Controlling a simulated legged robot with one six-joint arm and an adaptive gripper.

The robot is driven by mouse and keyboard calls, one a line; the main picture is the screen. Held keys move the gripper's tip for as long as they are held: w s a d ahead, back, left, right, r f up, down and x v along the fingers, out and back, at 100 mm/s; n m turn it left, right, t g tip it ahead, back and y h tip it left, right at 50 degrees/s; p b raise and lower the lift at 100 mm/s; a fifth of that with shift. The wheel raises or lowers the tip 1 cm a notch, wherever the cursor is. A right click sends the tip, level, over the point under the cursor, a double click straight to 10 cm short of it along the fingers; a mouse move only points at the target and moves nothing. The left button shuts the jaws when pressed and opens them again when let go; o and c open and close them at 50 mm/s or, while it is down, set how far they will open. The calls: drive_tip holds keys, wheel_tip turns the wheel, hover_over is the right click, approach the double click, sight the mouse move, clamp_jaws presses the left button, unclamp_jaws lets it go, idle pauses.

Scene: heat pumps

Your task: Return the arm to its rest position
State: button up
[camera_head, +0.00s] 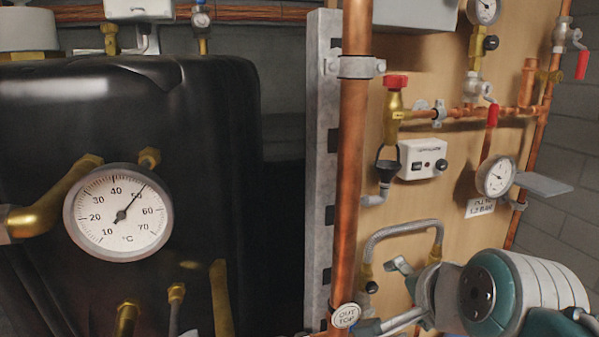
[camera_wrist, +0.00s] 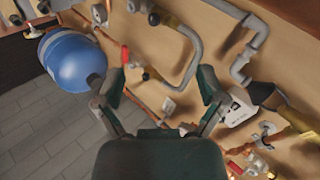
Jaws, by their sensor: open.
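My gripper (camera_wrist: 160,84) is in the wrist view with its two fingers spread wide apart and nothing between them. Beyond the fingers are the wooden board and its grey pipes. In the camera_head view my gripper (camera_head: 380,296) shows at the lower right, in front of the lower part of the board and near the braided hose. My teal and white arm fills the lower right corner there. Contact between the fingers and the pipes cannot be made out.
A copper pipe (camera_head: 352,170) and grey metal post (camera_head: 319,150) stand left of my gripper. A black tank (camera_head: 215,120) with a dial thermometer (camera_head: 118,212) is farther left. A white control box (camera_head: 423,158) and pressure gauge (camera_head: 495,176) are on the board. A blue vessel (camera_wrist: 72,60) shows in the wrist view.

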drive_tip(key=s+f+n+g, duration=0.2)
drive_tip(key=s+f+n, duration=0.2)
drive_tip(key=f+n, duration=0.2)
drive_tip(key=s+d+f+n+g+h, duration=0.1)
drive_tip(key=s+f+n+g, duration=0.1)
drive_tip(key=s+f+n, duration=0.2)
wheel_tip(320, 180, down, 4)
drive_tip(key=shift+s+d+r+n+h, duration=0.15)
drive_tip(key=shift+s+r+n+h, duration=0.15)
drive_tip(key=shift+n, duration=0.9)
drive_tip(key=shift+w, duration=0.1)
